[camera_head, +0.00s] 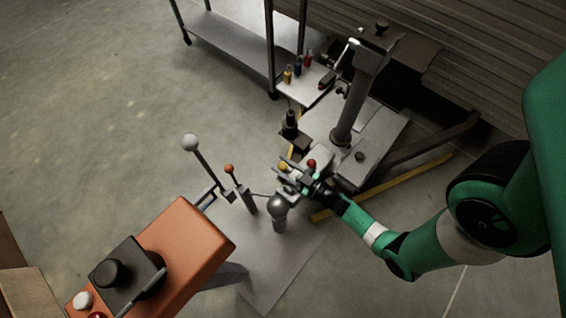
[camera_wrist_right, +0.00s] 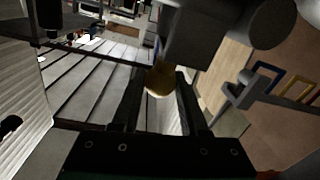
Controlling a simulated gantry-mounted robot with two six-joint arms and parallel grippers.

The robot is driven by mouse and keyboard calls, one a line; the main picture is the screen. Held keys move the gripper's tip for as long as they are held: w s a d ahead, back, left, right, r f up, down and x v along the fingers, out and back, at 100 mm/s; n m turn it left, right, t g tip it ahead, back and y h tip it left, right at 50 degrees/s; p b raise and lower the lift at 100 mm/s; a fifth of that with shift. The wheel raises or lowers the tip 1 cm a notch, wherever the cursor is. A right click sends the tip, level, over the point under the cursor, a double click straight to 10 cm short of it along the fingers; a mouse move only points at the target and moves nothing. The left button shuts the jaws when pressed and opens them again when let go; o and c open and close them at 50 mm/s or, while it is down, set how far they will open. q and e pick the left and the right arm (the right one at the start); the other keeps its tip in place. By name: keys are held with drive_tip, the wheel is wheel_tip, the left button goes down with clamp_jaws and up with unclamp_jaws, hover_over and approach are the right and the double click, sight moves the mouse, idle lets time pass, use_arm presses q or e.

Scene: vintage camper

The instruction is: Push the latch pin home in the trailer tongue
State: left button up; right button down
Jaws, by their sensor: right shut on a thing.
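The trailer tongue shows in the head view as a grey metal coupler (camera_head: 318,160) beside a round hitch ball (camera_head: 278,206). A small yellow knob (camera_head: 282,166), apparently the head of the latch pin, sits at the coupler's near end. It shows in the wrist view as a rounded brass-yellow end (camera_wrist_right: 159,80) between the two dark fingers. My right gripper (camera_head: 291,179) is shut on this yellow-knobbed pin. The fingers hide part of the pin, and I cannot tell how deep it sits. My left gripper is not in view.
A red knob (camera_head: 311,163) sits close beside my right gripper. Levers with a white ball (camera_head: 190,142) and an orange ball (camera_head: 229,168) stand to the left. An orange control box (camera_head: 190,240) is at lower left. A jack post (camera_head: 352,105) rises behind. Open floor lies left.

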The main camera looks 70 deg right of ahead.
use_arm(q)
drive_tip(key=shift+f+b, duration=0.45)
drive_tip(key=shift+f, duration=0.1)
use_arm(e)
drive_tip(key=shift+f, duration=0.55)
drive_tip(key=shift+c, duration=1.8)
unclamp_jaws()
